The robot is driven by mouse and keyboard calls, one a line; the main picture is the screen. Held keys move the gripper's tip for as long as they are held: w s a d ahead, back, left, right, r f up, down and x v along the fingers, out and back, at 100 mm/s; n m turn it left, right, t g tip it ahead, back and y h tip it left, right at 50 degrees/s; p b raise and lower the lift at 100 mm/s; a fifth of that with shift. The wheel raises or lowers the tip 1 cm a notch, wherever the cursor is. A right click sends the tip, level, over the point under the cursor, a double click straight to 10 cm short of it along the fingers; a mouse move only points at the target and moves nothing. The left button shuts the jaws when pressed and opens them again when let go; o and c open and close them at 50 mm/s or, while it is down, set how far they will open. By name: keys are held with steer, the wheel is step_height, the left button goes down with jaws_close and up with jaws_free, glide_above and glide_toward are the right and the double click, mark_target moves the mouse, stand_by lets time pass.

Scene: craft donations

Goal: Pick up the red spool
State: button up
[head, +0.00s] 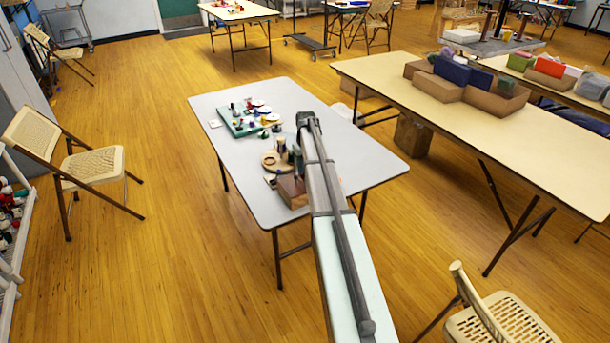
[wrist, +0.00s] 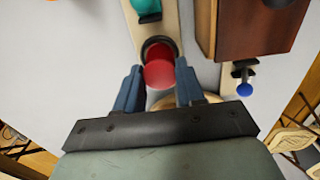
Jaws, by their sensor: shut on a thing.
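In the wrist view the red spool (wrist: 159,76) sits between the two blue fingers of my gripper (wrist: 158,67), which is shut on it. The spool is seen nearly end-on, with a dark ring at its far side. It overlaps a pale wooden strip (wrist: 163,25) in the picture; I cannot tell whether it touches the strip. A teal spool (wrist: 147,8) is on the same strip, farther up. In the head view my arm covers the middle of the grey table (head: 350,165), and I cannot make out the red spool there.
A brown wooden box (wrist: 232,28) is close on the right in the wrist view, with a blue-tipped item (wrist: 244,90) beside it. In the head view a green tray (head: 240,127) with several spools is at the table's back left. The table's right side looks clear.

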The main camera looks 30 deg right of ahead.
steer(key=shift+r, duration=3.7)
steer(key=shift+a, duration=0.1)
